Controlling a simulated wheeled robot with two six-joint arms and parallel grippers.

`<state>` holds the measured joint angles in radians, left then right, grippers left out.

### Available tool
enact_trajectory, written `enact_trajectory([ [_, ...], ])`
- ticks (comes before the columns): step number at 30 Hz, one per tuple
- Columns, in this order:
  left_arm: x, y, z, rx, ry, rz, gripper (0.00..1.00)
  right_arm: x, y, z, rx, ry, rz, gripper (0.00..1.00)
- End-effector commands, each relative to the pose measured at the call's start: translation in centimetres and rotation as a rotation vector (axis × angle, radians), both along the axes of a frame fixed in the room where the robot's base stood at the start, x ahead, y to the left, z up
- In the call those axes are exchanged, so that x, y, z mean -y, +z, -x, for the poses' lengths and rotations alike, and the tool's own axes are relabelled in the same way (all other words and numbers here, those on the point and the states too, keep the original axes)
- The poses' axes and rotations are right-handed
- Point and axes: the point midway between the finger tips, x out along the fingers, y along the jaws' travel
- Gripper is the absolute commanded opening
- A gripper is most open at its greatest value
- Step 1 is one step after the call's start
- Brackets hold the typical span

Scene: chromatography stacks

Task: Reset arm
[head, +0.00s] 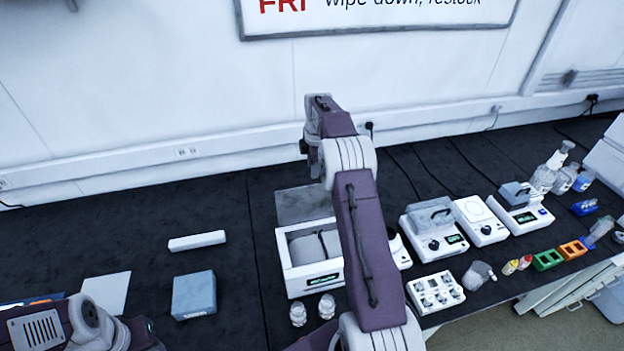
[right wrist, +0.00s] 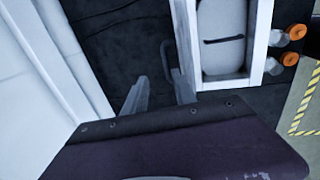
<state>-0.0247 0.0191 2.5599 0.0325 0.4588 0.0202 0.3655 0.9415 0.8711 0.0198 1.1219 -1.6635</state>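My right arm rises from the bottom of the head view across the bench. Its gripper is hidden there behind my own arm links. In the right wrist view my right gripper (right wrist: 160,88) has its two fingers apart, with nothing seen held between them. A dark loop handle (right wrist: 166,58) shows just beyond the fingers; I cannot tell whether they touch it. A white open-topped box with a green display (head: 296,279) stands beside my right arm; its wall (right wrist: 262,40) shows right of the fingers. Part of my left arm is at the lower left; its fingers are not seen.
A grey flat panel (head: 300,204) lies behind the white box. Balances, bottles (head: 545,175) and coloured racks (head: 547,260) crowd the right. The back-left bench is mostly clear.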

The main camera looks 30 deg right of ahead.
Motion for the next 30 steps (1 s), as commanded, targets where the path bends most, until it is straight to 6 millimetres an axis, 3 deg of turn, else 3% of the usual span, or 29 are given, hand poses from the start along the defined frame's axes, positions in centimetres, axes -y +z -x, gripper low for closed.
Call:
enact_trajectory([
  [6, 0.0, -0.2, 0.0, 0.0, 0.0, 0.0, 0.36, 0.0, 1.3, 0.3, 0.001, 0.0, 0.001, 0.33],
  [20, 0.0, -0.4, 0.0, 0.0, 0.0, 0.0, 0.36, -0.5, 1.2, 0.1, 0.003, 0.009, 0.002, 0.33],
  [23, 0.0, -1.0, 0.0, 0.0, 0.0, 0.0, 0.36, -2.2, 3.2, -0.9, 0.048, 0.044, 0.018, 0.33],
  [25, 0.0, -1.9, 0.0, 0.0, 0.0, 0.0, 0.36, -4.6, 5.4, -1.2, 0.083, 0.087, 0.028, 0.33],
  [30, 0.0, -3.4, 0.0, 0.0, 0.0, 0.0, 0.36, -11.4, 6.2, 3.1, 0.049, 0.161, 0.005, 0.33],
])
